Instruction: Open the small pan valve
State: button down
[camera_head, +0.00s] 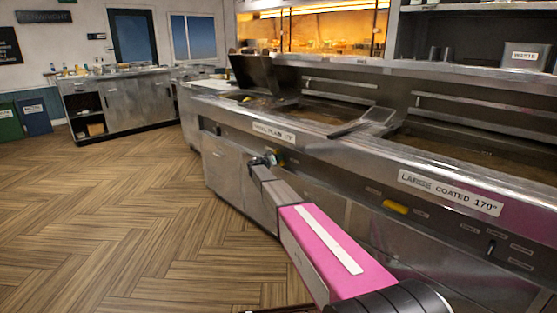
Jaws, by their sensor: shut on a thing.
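My arm, with its pink-and-white section, reaches from the lower right to the front of the frying range. My gripper (263,160) is small and dark in the head view, at the front panel below the left pan's label. It is shut on the small pan valve (280,162). Only a little yellow of the valve shows at the gripper's right side. The gripper hides the rest, so its turn angle cannot be told.
A label (274,132) sits above the gripper. Another yellow handle (395,207) is on the panel to the right, below the "LARGE COATED 170°" label (450,191). A scoop-like metal tool (365,123) lies on the range top. The wooden floor (120,220) at left is clear.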

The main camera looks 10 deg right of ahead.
jog(key=m, duration=0.6)
dwell(0.5)
jog(key=c, duration=1)
grip_release()
jog(key=shift+o, duration=0.2)
jog(key=shift+a, duration=0.1)
jog(key=v, duration=1.1)
